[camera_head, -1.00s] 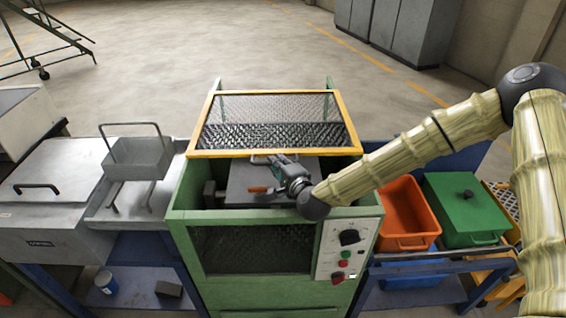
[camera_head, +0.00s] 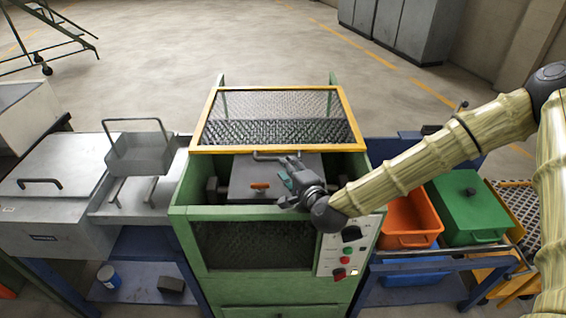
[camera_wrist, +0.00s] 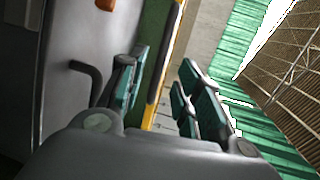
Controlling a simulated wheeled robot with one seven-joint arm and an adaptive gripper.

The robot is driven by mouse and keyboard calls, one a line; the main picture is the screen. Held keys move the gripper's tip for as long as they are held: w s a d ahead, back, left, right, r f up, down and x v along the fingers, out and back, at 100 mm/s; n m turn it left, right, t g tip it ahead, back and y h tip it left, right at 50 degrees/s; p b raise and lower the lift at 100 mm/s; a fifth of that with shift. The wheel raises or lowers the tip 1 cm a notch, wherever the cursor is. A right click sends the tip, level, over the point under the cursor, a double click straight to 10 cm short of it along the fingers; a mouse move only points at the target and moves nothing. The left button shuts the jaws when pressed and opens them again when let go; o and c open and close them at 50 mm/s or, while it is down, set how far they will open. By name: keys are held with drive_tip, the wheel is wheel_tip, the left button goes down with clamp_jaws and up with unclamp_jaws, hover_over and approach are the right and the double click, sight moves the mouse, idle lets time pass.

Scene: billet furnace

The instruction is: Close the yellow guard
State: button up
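The yellow guard (camera_head: 275,150) is a yellow frame with dark mesh, raised above the open top of the green furnace (camera_head: 180,212). Its yellow edge also shows in the wrist view (camera_wrist: 168,65). Under it lies a grey lid (camera_head: 262,190) with an orange knob and a grey bar handle. My gripper (camera_head: 285,180) is over the right part of the opening, below and in front of the guard's front bar.
A control panel (camera_head: 347,250) with a knob and buttons is on the furnace front at right. An orange bin (camera_head: 405,225) and a green lidded box (camera_head: 468,205) stand to the right. A grey basket (camera_head: 140,155) stands left.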

drive_tip(key=shift+v, duration=3)
